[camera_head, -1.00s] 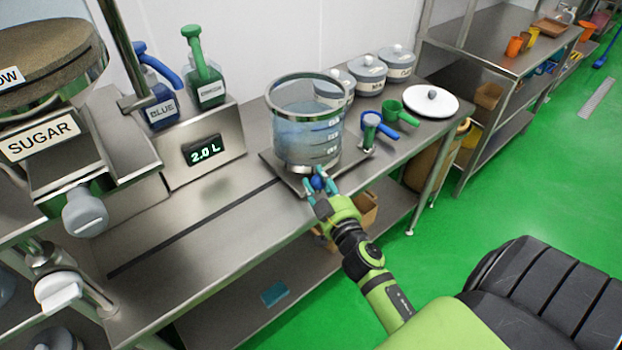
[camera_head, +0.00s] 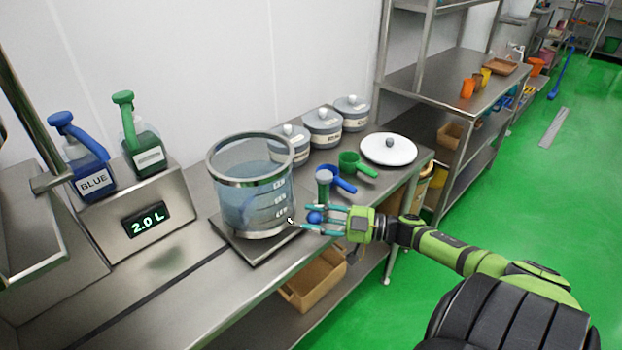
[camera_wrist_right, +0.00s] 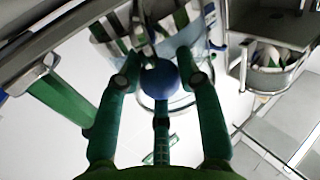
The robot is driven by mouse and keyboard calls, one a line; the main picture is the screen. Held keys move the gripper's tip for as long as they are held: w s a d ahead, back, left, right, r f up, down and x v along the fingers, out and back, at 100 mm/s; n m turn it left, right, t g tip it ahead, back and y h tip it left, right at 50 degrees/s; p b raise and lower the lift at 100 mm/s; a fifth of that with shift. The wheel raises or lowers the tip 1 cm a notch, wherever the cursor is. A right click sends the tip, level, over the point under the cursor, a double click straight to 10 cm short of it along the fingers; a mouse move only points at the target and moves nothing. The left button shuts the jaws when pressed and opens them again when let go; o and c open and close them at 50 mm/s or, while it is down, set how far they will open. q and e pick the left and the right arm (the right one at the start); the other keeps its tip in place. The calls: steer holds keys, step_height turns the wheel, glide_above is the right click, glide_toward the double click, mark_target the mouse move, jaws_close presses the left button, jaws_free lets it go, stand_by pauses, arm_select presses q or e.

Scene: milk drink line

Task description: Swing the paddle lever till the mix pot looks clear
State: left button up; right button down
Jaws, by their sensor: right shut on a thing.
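The mix pot (camera_head: 250,200) is a clear, metal-rimmed vessel with level marks, standing on a flat metal base (camera_head: 258,252). It holds pale blue, see-through liquid with a darker blue patch at the lower left. The paddle lever's blue ball knob (camera_head: 314,218) is at the pot's right side. My right gripper (camera_head: 306,218) is shut on this knob. In the right wrist view the knob (camera_wrist_right: 159,77) sits between the fingers, with the pot behind it. The lever's rod is mostly hidden in the head view. My left gripper is not in view.
A blue-handled scoop (camera_head: 338,184), a green scoop (camera_head: 358,165), a white lid (camera_head: 388,149) and lidded canisters (camera_head: 323,127) are behind my right gripper. Left are the BLUE bottle (camera_head: 90,178), a green bottle (camera_head: 143,150) and a 2.0 L display (camera_head: 146,219). The front-left counter is clear.

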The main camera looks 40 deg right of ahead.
steer(key=shift+w+d+r, duration=0.2)
steer(key=shift+w+d, duration=0.2)
steer(key=shift+d, duration=0.05)
steer(key=shift+w+d+r+b, duration=0.2)
steer(key=shift+w+d+b, duration=0.2)
steer(key=shift+d+b, duration=0.3)
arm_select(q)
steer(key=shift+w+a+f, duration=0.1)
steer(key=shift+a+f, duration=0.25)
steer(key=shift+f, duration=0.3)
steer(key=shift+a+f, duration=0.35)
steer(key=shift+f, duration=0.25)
arm_select(e)
steer(key=shift+w+d, duration=0.2)
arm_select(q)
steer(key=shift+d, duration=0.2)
arm_select(e)
steer(key=c, duration=0.8)
jaws_free()
steer(key=shift+c, duration=0.2)
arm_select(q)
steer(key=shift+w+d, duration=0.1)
arm_select(e)
steer(key=shift+a+f, duration=0.1)
steer(key=shift+a, duration=0.05)
steer(key=shift+s, duration=0.1)
